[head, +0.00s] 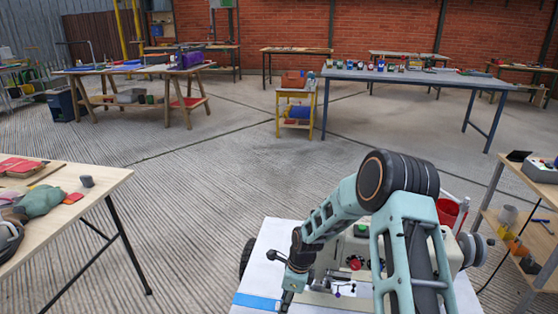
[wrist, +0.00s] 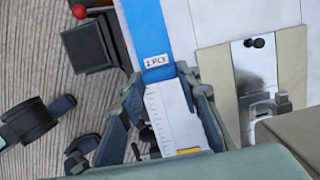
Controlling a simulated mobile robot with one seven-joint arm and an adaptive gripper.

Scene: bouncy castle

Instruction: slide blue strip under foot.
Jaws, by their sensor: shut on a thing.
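The blue strip (head: 256,301) lies along the white tabletop at the bottom of the head view. In the wrist view the blue strip (wrist: 150,38) runs up from between my fingers, with a white "1 PLY" label near them. My gripper (head: 286,299) is low at the strip's right end; in the wrist view my gripper (wrist: 160,92) is shut around this end. A white piece with tick marks (wrist: 172,120) lies between the fingers; I cannot tell whether it joins the strip. A grey metal foot-like part (wrist: 264,107) on a pale plate is right of my gripper, apart from the strip.
A cream machine (head: 352,250) stands on the white table (head: 262,245), partly hidden by my arm. A black block (wrist: 88,45) and red ball (wrist: 79,11) are left of the strip. Wooden benches (head: 95,178) stand to the left; open floor lies beyond.

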